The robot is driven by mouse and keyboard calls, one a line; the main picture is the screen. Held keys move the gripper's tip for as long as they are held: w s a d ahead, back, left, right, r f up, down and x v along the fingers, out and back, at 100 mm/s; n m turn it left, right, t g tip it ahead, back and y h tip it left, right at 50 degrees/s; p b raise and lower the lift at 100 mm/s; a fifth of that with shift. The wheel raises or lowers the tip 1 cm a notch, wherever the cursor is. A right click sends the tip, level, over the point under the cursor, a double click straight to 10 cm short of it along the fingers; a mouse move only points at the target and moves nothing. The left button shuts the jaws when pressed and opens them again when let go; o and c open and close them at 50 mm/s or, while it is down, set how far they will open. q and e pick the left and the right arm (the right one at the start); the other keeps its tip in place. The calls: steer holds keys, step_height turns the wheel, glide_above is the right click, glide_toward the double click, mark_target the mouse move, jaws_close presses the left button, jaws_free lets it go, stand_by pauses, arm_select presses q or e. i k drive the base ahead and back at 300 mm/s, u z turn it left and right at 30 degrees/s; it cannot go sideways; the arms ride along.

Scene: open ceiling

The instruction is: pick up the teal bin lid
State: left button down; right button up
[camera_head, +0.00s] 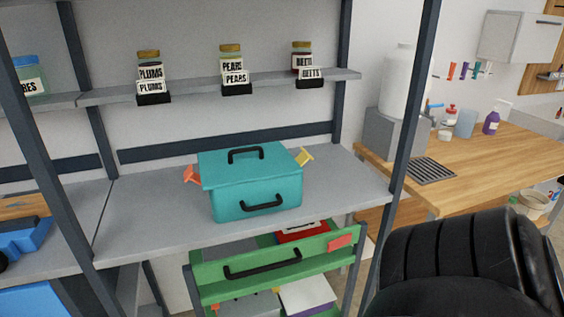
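The teal bin lid (227,172) has a black arched handle on top. It sits on a teal bin (285,194) with a black front handle, on the middle grey shelf (140,225). An orange piece (191,174) pokes out at the left of the lid and a yellow piece (305,157) at its right. Neither of my grippers is in the picture, so nothing is seen touching the lid.
Labelled jars (232,65) stand on the shelf above. A green bin (212,291) sits below. Dark posts (408,110) frame the shelf. A black ribbed shape (470,262) fills the lower right; I cannot tell what it is. The shelf left of the teal bin is clear.

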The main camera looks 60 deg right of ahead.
mark_target(241, 164)
steer(key=z, duration=1.2)
steer(key=i, duration=0.3)
steer(key=u, duration=0.4)
